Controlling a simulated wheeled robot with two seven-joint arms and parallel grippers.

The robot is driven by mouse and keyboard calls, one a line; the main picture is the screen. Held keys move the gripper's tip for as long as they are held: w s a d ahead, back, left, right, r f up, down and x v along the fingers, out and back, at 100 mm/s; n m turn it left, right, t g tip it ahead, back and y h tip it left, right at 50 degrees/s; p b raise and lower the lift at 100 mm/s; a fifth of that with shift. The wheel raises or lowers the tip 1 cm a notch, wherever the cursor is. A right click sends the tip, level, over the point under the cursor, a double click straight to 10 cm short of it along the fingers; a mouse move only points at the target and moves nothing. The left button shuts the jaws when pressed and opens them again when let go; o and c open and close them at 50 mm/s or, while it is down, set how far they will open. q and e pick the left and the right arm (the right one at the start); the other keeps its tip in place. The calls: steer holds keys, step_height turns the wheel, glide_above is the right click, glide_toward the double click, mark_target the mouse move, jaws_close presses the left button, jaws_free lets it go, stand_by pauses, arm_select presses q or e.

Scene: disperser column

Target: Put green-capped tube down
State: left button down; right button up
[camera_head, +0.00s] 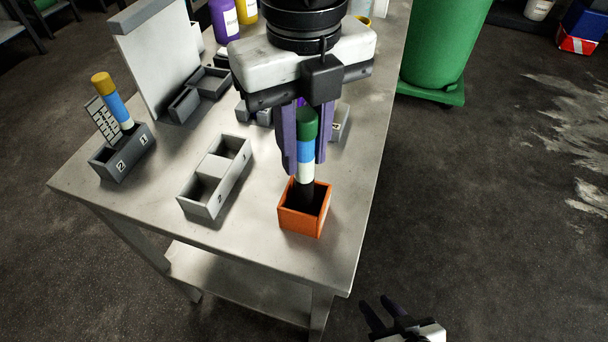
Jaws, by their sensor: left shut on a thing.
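The green-capped tube (306,150) has a green top, a blue band, a white band and a black lower end. It is upright between the purple fingers of my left gripper (305,166), which is shut on it. The tube's black end overlaps the opening of a small orange box (304,222) near the table's front right. The end looks to be inside the box, but whether it touches the bottom is hidden. My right gripper (381,312) is at the bottom edge, off the table, with its dark fingers apart and nothing visible between them.
A grey two-compartment holder (205,207) stands left of the orange box. Further left, a numbered grey holder (121,165) bears a yellow-capped tube (113,100). A white panel (160,60), grey trays (195,92) and bottles stand behind. The metal table's (245,245) front is clear.

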mark_target(304, 113)
arm_select(q)
steer(key=shift+f, duration=2.3)
steer(key=shift+f, duration=0.25)
steer(key=c, duration=1.5)
jaws_free()
steer(key=shift+r, duration=0.15)
steer(key=shift+r, duration=0.25)
step_height(304, 113, up, 12)
steer(key=shift+f, duration=0.1)
